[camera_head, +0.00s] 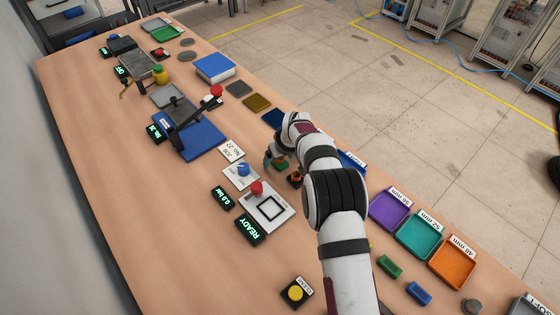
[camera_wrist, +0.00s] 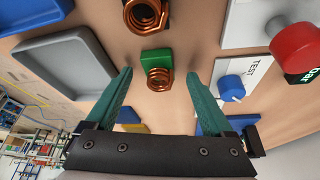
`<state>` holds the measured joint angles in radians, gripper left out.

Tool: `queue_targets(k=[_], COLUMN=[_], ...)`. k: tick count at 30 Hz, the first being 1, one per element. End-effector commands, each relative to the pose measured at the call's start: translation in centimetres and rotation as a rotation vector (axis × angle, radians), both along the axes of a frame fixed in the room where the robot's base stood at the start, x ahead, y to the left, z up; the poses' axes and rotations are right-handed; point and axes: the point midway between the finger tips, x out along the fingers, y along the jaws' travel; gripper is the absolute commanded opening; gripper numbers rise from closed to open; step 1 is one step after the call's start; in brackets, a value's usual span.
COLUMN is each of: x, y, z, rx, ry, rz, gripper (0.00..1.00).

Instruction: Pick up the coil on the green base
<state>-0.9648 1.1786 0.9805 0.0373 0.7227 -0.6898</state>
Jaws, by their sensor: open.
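The copper coil (camera_wrist: 159,79) on the green base (camera_wrist: 155,56) shows in the middle of the wrist view. My gripper (camera_wrist: 158,72) is open, with one teal finger to the left of the coil and one to the right. There are gaps on both sides and nothing is held. In the head view the green base (camera_head: 282,168) is small beside my wrist, partly hidden by my arm. A second copper coil (camera_wrist: 147,14) is at the top edge of the wrist view, cut off by the frame. It also shows in the head view (camera_head: 295,179), close to the green-based one.
A grey tray (camera_wrist: 52,42) lies left of the coils in the wrist view. To the right are a TEST panel with a blue knob (camera_wrist: 232,88) and a red button (camera_wrist: 297,48). Purple (camera_head: 388,211), teal (camera_head: 419,238) and orange (camera_head: 452,265) trays line the table's right edge.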

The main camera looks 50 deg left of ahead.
Motion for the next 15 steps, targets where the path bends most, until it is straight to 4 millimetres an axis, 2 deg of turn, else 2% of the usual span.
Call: queue_targets(k=[7,8,15], x=[0.04,0.04,0.05], y=[0.20,0.19,0.18], z=[-0.46,-0.45,-0.42], rx=[0.000,0.000,0.000], ry=[0.000,0.000,0.000], rz=[0.000,0.000,0.000], gripper=[0.87,0.83,0.40])
